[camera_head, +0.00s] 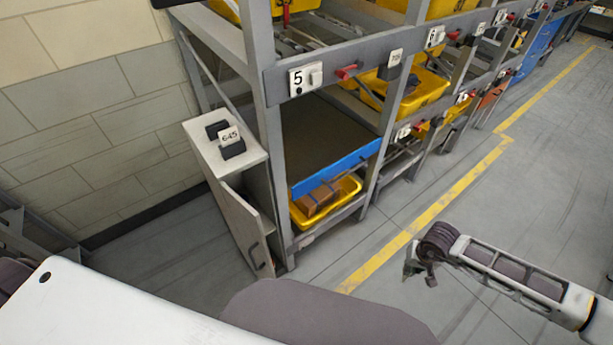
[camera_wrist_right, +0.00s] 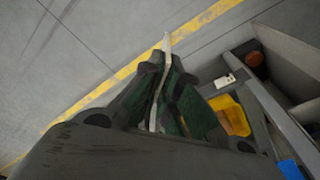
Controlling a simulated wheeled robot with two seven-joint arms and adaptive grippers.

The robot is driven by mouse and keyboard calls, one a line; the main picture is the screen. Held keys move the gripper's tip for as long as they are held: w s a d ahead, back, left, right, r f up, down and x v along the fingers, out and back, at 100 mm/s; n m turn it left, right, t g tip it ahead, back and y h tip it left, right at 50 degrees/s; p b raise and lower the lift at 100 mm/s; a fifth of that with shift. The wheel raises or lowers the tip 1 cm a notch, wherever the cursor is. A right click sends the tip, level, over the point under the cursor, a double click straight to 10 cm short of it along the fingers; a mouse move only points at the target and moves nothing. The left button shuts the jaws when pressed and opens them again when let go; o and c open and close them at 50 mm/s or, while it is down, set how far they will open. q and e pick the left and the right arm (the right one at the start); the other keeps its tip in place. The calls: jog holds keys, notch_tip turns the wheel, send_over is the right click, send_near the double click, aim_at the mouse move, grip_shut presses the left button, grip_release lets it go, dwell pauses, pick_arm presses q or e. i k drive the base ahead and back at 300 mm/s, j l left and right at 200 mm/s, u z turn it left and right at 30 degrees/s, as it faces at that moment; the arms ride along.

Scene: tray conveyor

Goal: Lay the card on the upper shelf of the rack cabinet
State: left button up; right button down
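My right gripper (camera_head: 420,268) is at the lower right of the head view, over the grey floor and well apart from the rack. In the right wrist view its dark fingers with green pads (camera_wrist_right: 163,90) are closed on a thin pale strip, which looks like the card (camera_wrist_right: 166,43) seen edge-on. The card cannot be made out in the head view. A narrow pale cabinet (camera_head: 200,147) stands at the near end of the rack. My left gripper is not in view.
A number block marked 645 (camera_head: 230,137) sits on the cabinet top. The grey rack (camera_head: 258,60) holds a blue-edged tray (camera_head: 335,168) and yellow bins (camera_head: 350,187). Open floor with a yellow line (camera_head: 400,238) lies between the rack and my right arm.

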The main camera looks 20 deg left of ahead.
aim_at(266, 232)
jog(key=j+z, duration=0.3)
jog(key=j, duration=0.6)
jog(key=j+z, duration=0.35)
jog(key=j, duration=0.55)
jog(key=k, duration=0.05)
